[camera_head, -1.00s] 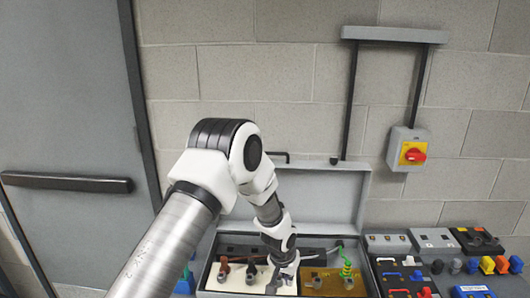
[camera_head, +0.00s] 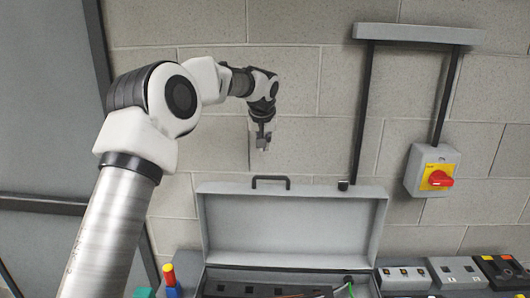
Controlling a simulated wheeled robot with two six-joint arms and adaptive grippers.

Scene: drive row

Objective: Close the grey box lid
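The grey box (camera_head: 285,282) stands low in the picture, its front cut off by the bottom edge. Its lid (camera_head: 293,229) is raised and stands upright behind the box, with a black handle (camera_head: 271,180) on its top edge. My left gripper (camera_head: 262,140) points down in front of the wall, above the lid and near the handle in the picture, apart from it. The gripper is small and dark, and I cannot tell whether its fingers are apart. My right gripper is not in view.
A grey panel with a red switch (camera_head: 438,178) is on the block wall at right. Grey socket blocks (camera_head: 403,277) stand right of the box. A red and yellow item (camera_head: 169,277) stands left of it. A grey door (camera_head: 45,120) is at far left.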

